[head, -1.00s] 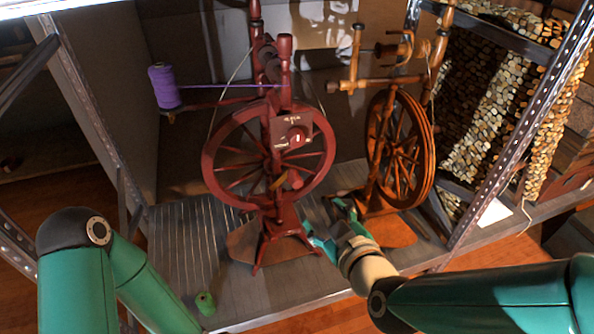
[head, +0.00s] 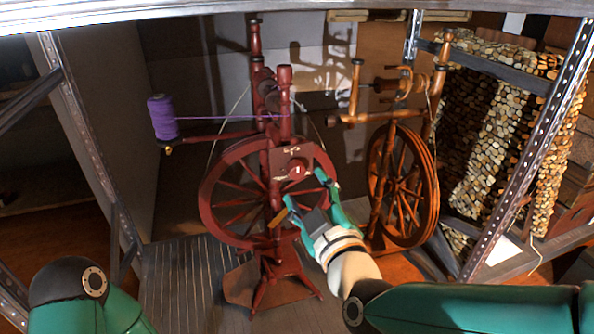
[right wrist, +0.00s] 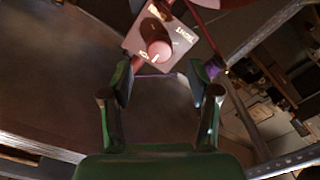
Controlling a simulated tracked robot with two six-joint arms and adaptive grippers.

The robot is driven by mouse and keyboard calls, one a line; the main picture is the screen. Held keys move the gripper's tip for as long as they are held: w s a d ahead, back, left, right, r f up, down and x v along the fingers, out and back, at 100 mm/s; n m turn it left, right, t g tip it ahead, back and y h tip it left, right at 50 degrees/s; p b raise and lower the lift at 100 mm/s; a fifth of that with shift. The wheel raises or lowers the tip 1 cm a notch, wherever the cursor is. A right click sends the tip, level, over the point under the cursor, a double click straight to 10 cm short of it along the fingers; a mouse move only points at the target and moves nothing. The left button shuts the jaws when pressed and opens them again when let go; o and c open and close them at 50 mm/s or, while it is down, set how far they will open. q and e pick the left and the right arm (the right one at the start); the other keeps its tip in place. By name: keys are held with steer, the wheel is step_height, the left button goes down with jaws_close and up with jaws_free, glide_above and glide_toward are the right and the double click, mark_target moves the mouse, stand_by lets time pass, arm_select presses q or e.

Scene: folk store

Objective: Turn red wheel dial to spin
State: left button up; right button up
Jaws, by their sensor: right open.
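The red spinning wheel (head: 215,190) stands upright on the grey shelf, left of the middle in the head view. A small dark panel on its post carries a round red dial (head: 297,170). In the right wrist view the dial (right wrist: 159,50) shows as a pinkish knob with a light pointer mark, just beyond the fingertips. My right gripper (head: 306,192) is open and empty, just below the dial with its fingers pointing up at the panel. In the wrist view the fingers (right wrist: 160,78) are apart and do not hold the dial. My left gripper is out of view.
A brown spinning wheel (head: 428,190) stands close on the right. A purple yarn spool (head: 163,118) sticks out at left, its thread running to the red wheel. Metal rack posts (head: 530,135) frame both sides. The striped shelf front (head: 185,280) is bare at left.

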mark_target(298, 174)
steer(key=x, duration=0.6)
steer(key=shift+w, duration=0.35)
